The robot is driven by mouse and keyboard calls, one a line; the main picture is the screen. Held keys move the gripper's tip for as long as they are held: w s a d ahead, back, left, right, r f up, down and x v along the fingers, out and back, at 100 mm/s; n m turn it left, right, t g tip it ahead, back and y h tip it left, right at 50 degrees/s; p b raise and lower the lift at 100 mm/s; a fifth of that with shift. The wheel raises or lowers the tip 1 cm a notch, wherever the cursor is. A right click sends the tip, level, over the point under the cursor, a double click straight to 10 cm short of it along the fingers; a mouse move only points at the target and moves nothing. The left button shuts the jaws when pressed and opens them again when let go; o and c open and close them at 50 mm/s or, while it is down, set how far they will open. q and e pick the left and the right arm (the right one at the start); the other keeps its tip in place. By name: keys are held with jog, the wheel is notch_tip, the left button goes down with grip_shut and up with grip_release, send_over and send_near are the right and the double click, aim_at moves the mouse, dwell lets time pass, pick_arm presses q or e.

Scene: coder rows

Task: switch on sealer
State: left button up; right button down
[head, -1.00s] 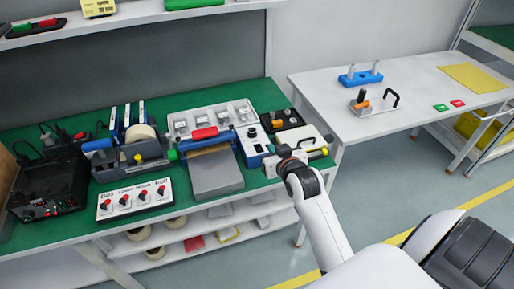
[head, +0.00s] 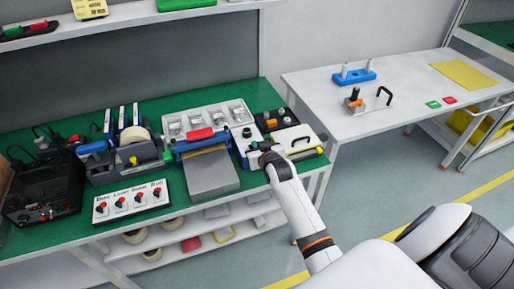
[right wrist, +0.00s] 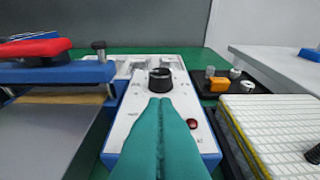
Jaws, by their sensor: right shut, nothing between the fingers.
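The sealer has a blue bar with a red handle (head: 200,134) and a grey plate (head: 213,176). Its white and blue control box (head: 242,147) is at the right and has a black knob on top. In the right wrist view the knob (right wrist: 160,80) stands upright, with a dark red lamp (right wrist: 192,123) nearer and to its right. My right gripper (right wrist: 160,103) is shut and empty, its teal fingertips just in front of the knob. I cannot tell whether they touch it. The knob's setting is unreadable. My left gripper is not in view.
A white switch panel (head: 130,203) with red knobs and a tape dispenser (head: 128,155) stand to the left. A black tray (head: 277,119) and a white-topped block (right wrist: 270,118) are close on the right. A second table (head: 390,115) stands beyond a floor gap.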

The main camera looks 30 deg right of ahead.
jog(key=shift+f, duration=0.4)
jog(key=shift+s, duration=0.1)
jog(key=shift+s+f, duration=0.15)
jog(key=shift+f, duration=0.25)
jog(key=shift+r+p, duration=0.85)
jog(key=shift+p, duration=0.2)
